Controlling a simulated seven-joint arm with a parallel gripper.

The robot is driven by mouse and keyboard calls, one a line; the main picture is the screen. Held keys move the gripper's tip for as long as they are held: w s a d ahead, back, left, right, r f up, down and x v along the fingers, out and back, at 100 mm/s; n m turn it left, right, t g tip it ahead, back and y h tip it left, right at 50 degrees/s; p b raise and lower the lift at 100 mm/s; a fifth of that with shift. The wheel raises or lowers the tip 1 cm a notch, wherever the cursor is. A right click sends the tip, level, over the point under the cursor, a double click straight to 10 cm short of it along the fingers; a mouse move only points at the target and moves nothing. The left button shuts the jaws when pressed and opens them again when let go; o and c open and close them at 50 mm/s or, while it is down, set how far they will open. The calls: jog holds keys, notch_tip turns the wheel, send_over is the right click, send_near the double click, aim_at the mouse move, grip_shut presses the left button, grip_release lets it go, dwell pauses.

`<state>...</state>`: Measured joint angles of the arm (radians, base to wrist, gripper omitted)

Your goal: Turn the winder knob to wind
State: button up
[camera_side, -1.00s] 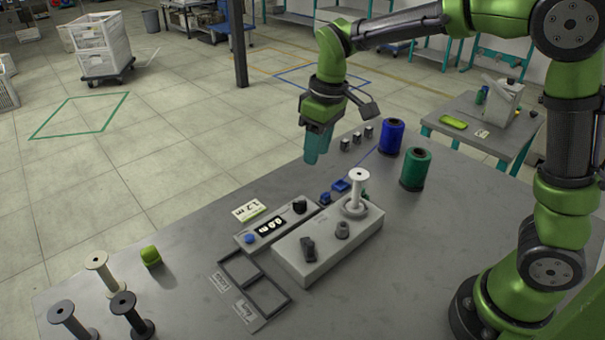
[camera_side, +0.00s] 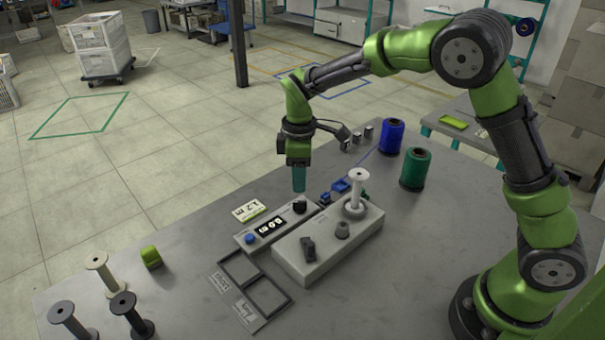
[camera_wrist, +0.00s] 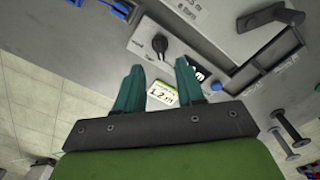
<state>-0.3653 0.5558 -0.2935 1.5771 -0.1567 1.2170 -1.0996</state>
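The control box (camera_side: 282,221) has a black knob (camera_side: 300,206) at its right end, a lit display (camera_side: 270,227) and a blue button (camera_side: 250,239). In the wrist view, the black knob (camera_wrist: 160,43) lies just beyond the fingertips, near the line between them. My gripper (camera_side: 299,190) points down above this knob, apart from it. In the wrist view, the teal fingers of my gripper (camera_wrist: 159,66) are spread with nothing between them. The winder (camera_side: 328,247) carries a white bobbin (camera_side: 357,192) upright, a black lever (camera_side: 309,248) and a grey knob (camera_side: 342,230).
A card reading 1.2 m (camera_side: 249,210) stands behind the control box. Blue (camera_side: 391,137) and green (camera_side: 415,168) thread spools stand at the back right. Several empty bobbins (camera_side: 104,272) and a lime block (camera_side: 151,257) are at left. A black two-part frame (camera_side: 240,268) lies in front.

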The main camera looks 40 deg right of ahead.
aim_at(300, 202)
notch_tip(300, 202, down, 7)
jog(key=shift+f, duration=0.1)
dwell(0.3)
grip_shut()
